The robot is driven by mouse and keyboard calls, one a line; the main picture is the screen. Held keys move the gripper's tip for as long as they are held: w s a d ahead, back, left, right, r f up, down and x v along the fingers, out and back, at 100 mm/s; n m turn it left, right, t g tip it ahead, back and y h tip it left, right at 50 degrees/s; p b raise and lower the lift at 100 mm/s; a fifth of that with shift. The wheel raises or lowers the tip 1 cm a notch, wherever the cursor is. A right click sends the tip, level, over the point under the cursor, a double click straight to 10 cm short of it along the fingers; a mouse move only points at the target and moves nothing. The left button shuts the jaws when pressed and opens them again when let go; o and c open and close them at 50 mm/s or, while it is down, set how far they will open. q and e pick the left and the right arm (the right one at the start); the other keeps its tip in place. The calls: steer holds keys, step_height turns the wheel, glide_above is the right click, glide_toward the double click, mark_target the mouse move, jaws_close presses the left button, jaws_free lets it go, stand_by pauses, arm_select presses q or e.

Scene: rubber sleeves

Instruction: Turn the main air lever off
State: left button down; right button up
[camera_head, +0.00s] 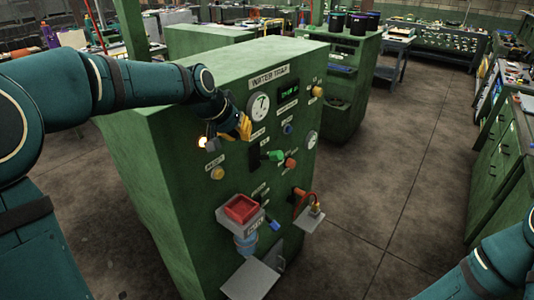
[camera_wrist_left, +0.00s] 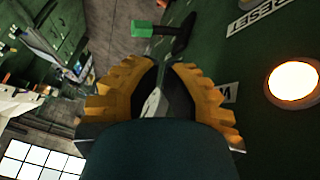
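My left gripper (camera_head: 243,127), with yellow fingers, is at the upper front of the green control panel (camera_head: 200,215). In the left wrist view its fingers (camera_wrist_left: 161,65) have a narrow gap at the tips. A small pale grey shape (camera_wrist_left: 155,104) shows between them; I cannot tell what it is or whether they grip it. A green-handled lever (camera_head: 272,156) is just below right of the gripper, apart from it; its green handle (camera_wrist_left: 143,29) also shows beyond the fingertips. The label by the fingers is partly covered, so I cannot read which lever is main air. My right gripper is out of view.
The floor to the right is clear.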

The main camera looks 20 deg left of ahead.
arm_select(q)
glide_toward(269, 158)
steer(key=shift+x, duration=3.45)
steer(key=shift+s+d+f, duration=0.1)
